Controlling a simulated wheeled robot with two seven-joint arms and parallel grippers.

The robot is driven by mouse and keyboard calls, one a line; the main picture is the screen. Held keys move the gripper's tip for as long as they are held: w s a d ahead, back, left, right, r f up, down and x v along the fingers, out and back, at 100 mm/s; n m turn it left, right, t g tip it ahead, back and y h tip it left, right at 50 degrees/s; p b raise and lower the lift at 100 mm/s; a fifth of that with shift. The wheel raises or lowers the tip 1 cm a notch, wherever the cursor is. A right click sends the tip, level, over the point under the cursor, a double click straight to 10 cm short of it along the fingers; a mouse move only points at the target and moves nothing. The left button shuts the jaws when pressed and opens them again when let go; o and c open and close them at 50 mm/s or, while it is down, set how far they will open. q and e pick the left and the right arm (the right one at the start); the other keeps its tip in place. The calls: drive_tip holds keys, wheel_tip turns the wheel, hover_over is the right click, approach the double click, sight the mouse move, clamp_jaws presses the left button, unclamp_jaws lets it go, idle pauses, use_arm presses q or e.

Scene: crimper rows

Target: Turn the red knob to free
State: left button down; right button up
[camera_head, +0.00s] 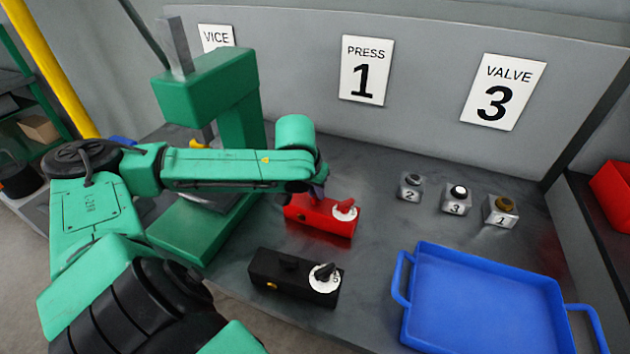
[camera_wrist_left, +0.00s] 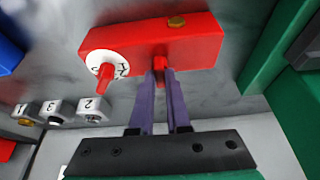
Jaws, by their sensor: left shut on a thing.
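A red box (camera_head: 312,222) lies on the grey bench and carries a white dial with a red pointer knob (camera_head: 345,207). In the left wrist view the red knob (camera_wrist_left: 104,76) stands on its dial, whose markings are too small to read. My left gripper (camera_head: 318,192) reaches down onto the box. In the left wrist view its purple fingers (camera_wrist_left: 160,74) are shut on a small red stub (camera_wrist_left: 159,64) of the box, beside the dial. The fingers are apart from the pointer knob. My right gripper is not in view.
A black box (camera_head: 272,276) with its own dial and black knob stands nearer. A green press (camera_head: 200,92) stands behind my left arm. A blue tray (camera_head: 485,300) lies at right. Several small numbered blocks (camera_head: 456,200) stand behind the tray. Bare bench lies between box and blocks.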

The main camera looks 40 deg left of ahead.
use_arm(q)
drive_tip(key=shift+n, duration=0.3)
drive_tip(key=c, duration=0.9)
unclamp_jaws()
drive_tip(key=shift+r, duration=0.1)
drive_tip(key=shift+s+r, duration=0.1)
drive_tip(key=shift+r, duration=0.2)
drive_tip(key=v, duration=1.4)
drive_tip(key=shift+s+d+f, duration=0.1)
drive_tip(key=shift+d, duration=0.15)
